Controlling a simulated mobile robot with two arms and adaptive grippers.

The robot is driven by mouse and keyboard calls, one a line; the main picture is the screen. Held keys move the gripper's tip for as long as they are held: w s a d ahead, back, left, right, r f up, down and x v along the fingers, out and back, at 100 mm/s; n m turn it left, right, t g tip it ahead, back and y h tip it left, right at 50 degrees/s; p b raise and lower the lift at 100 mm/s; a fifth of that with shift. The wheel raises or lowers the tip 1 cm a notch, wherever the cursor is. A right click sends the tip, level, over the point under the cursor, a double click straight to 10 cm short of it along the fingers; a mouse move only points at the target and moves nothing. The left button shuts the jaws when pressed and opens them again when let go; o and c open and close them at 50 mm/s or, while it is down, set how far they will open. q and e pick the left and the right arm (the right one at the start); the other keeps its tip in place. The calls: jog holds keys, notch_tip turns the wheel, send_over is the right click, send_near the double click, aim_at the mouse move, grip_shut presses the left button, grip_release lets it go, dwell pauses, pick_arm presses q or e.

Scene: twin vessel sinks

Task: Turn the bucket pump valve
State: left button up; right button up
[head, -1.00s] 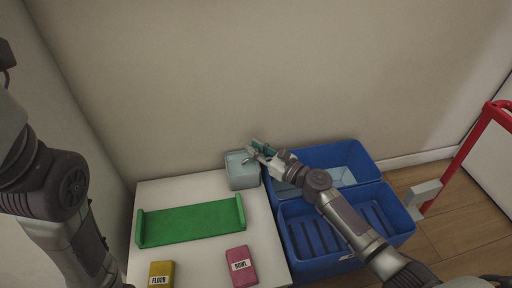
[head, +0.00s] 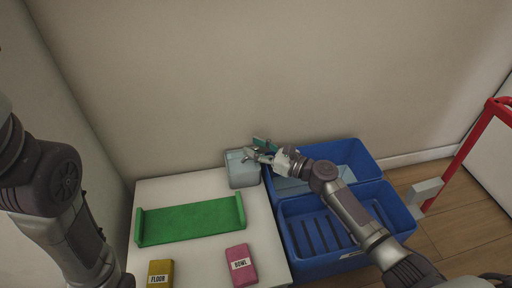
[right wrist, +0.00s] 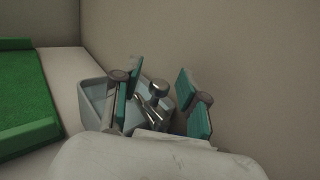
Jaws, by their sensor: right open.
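The bucket pump valve is a shiny metal knob with a lever (right wrist: 157,92) on a pale grey-blue square container (head: 242,172) at the back right corner of the white table. In the right wrist view the container (right wrist: 92,98) shows behind and below the fingers. My right gripper (head: 260,150) is open at the container's upper right edge. In the right wrist view its two teal-padded fingers (right wrist: 160,84) stand either side of the valve. Whether they touch it, I cannot tell. My left arm shows at the left, but its gripper is out of view.
The white table (head: 205,258) holds a green tray (head: 190,222), a yellow FLOOR block (head: 160,272) and a pink BOWL block (head: 240,264). Blue bins (head: 335,268) stand right of it, under my right arm. The wall is close behind. A red frame (head: 465,150) stands far right.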

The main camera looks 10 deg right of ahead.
jog(key=v, duration=1.2)
